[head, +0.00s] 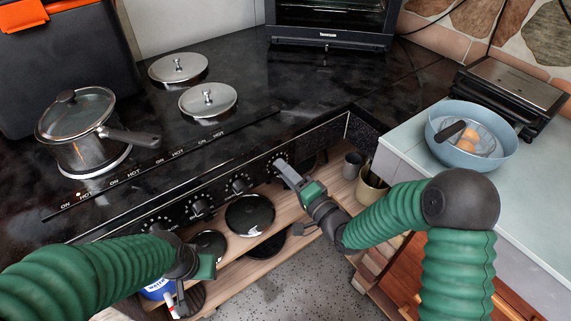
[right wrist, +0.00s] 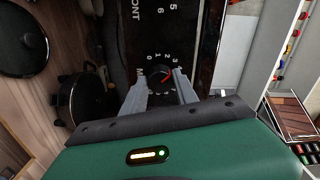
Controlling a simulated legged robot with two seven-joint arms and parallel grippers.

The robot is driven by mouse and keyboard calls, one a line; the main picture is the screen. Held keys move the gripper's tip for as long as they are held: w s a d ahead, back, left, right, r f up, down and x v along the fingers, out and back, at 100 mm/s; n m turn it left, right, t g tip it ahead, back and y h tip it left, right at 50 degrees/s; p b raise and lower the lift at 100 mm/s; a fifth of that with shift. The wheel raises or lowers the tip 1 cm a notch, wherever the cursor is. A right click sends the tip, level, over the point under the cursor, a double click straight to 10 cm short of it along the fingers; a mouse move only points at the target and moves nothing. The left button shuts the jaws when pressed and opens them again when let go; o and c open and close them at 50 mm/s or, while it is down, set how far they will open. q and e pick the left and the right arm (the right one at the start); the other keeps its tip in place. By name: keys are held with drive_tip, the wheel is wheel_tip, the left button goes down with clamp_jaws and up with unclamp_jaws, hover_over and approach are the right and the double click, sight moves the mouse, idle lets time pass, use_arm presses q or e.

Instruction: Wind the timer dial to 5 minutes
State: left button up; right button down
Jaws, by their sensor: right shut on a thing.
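The dial (right wrist: 161,75) is a small dark knob with a red pointer on the black front panel, with white digits around it. Its red pointer leans toward the upper right in the right wrist view. In the head view it is at the right end of the row of knobs, mostly hidden by my right gripper (head: 281,166). The right gripper's two grey fingers (right wrist: 162,80) are shut on the dial, one on each side. My left gripper (head: 182,292) hangs low in front of the stove, apart from the dial; its finger spacing is unclear.
Other knobs (head: 202,207) line the stove front. A lidded saucepan (head: 80,135) stands on the dark cooktop. Shelves with pans (head: 250,215) lie below. A blue bowl (head: 485,158) with eggs stands on the pale counter at right, near a black grill (head: 510,95).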

drive_tip(key=m+p, duration=0.3)
drive_tip(key=m, duration=0.1)
drive_tip(key=m+p, duration=0.3)
drive_tip(key=m, duration=0.1)
drive_tip(key=shift+d+f+m, duration=0.15)
drive_tip(key=shift+m, duration=0.15)
drive_tip(key=shift+f, duration=0.1)
idle(0.3)
drive_tip(key=c, duration=1.4)
unclamp_jaws()
drive_tip(key=o, duration=0.4)
drive_tip(key=shift+w, duration=0.1)
drive_tip(key=shift+o, duration=0.2)
